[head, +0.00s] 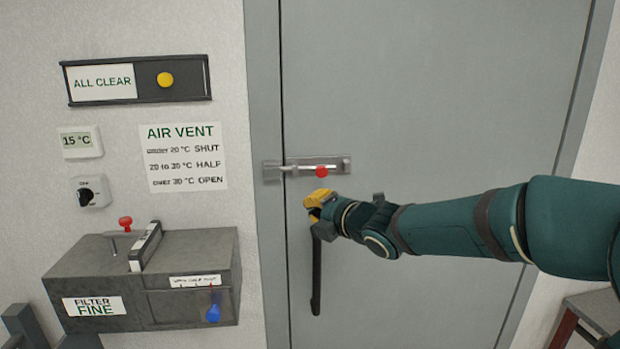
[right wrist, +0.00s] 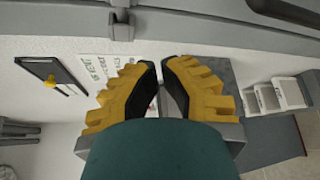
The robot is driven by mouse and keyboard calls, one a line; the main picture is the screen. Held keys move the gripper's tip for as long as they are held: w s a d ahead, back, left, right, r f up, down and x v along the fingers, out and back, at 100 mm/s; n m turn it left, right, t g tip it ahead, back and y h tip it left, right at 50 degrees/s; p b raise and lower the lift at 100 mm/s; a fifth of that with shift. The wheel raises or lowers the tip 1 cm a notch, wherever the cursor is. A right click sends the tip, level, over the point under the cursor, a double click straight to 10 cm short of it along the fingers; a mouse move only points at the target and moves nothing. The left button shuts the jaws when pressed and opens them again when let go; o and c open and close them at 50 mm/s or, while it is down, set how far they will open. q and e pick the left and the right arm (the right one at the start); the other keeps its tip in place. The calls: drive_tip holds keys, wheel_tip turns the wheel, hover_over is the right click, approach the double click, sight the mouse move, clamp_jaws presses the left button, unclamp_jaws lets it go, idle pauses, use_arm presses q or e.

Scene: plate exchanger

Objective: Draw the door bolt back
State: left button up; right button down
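The door bolt (head: 300,168) is a metal slide on the grey door (head: 430,90), with a red knob (head: 321,171). Its bar reaches left across the door edge to a keeper (head: 272,171) on the frame. My right gripper (head: 316,200) is just below the red knob and looks apart from it. In the right wrist view, its yellow fingers (right wrist: 160,72) stand with a narrow gap between the dark pads, and nothing shows held there. A metal fitting (right wrist: 120,17), seemingly part of the bolt, lies beyond the tips; the knob is not visible there. My left gripper is not in view.
A black door handle (head: 316,275) hangs below my right gripper. Left of the door are an ALL CLEAR panel (head: 195,82), an AIR VENT notice (head: 185,157), a dial (head: 92,191) and a grey filter box (head: 80,270) jutting out. The door face right of the bolt is clear.

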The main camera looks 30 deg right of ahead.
sight(303, 170)
drive_tip(key=r, duration=0.1)
drive_tip(key=n, duration=0.1)
drive_tip(key=r, duration=0.1)
drive_tip(key=shift+s+d+r+t, duration=0.3)
drive_tip(key=shift+s+d+r, duration=0.05)
drive_tip(key=shift+d, duration=0.05)
drive_tip(key=shift+w, duration=0.15)
drive_tip(key=w+a+f, duration=0.1)
drive_tip(key=w+f, duration=0.1)
drive_tip(key=w, duration=0.8)
drive_tip(key=d+r+p, duration=0.1)
drive_tip(key=s+d+r+p, duration=0.1)
drive_tip(key=d, duration=0.1)
drive_tip(key=shift+d+r+p, duration=0.1)
drive_tip(key=shift+d+p, duration=0.05)
drive_tip(key=shift+p, duration=0.25)
drive_tip(key=shift+d, duration=0.1)
